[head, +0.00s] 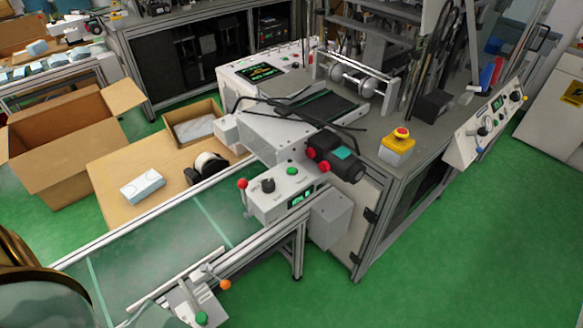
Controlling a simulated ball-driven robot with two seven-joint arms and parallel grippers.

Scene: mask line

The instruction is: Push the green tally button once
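A grey control box (284,192) stands beside the conveyor, in the middle of the head view. On its top are a round green button (292,171) and a black knob (267,185). A small green-lit display (301,197) is on its front. Another green round knob or button (201,317) sits on a small unit at the bottom edge. I cannot read labels that tell which one is the tally button. Neither of my grippers is in view, and nothing covers the green button on the box.
A green conveyor belt (160,252) with metal rails runs up to the machine. A red-balled lever (242,184) stands beside the control box. A yellow emergency stop box (397,145) is to the right. A white-blue pack (142,187) lies on the wooden table (110,172).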

